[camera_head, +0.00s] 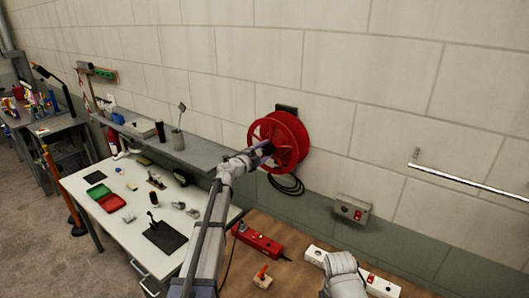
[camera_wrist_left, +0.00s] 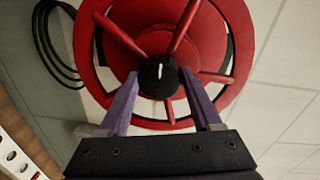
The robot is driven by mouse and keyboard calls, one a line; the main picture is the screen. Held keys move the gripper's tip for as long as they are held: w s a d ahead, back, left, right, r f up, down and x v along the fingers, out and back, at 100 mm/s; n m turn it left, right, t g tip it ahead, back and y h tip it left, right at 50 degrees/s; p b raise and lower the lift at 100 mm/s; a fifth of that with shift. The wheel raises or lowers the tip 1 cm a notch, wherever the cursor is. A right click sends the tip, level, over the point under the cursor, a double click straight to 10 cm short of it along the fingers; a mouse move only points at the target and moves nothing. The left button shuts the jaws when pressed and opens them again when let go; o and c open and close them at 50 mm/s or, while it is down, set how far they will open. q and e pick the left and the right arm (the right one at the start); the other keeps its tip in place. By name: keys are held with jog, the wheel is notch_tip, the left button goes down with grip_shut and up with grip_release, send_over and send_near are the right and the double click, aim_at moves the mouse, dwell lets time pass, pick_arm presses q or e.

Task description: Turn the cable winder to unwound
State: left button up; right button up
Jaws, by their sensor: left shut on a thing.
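The cable winder (camera_head: 290,140) is a red spoked reel mounted on the wall, with black cable hanging below it. In the left wrist view the winder (camera_wrist_left: 199,40) fills the upper middle, and its round black hub knob (camera_wrist_left: 158,76) carries a white mark that stands nearly upright. My left gripper (camera_head: 265,149) is at the front of the reel. Its two purple fingers (camera_wrist_left: 160,85) lie on either side of the knob and are shut on it. My right arm shows only in part at the bottom, and its gripper is not in view.
A wooden bench (camera_head: 282,274) below the winder holds a red box (camera_head: 257,243) and a white power strip (camera_head: 316,256). A grey switch box (camera_head: 352,209) and a metal rail (camera_head: 465,181) are on the wall to the right. A white table (camera_head: 95,212) with small items stands left.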

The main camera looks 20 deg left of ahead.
pick_arm(q)
jog(key=shift+d+f, duration=0.1)
dwell(0.3)
jog(key=o, duration=1.4)
jog(key=shift+s, duration=0.1)
jog(key=v, duration=0.7)
jog(key=shift+s, duration=0.25)
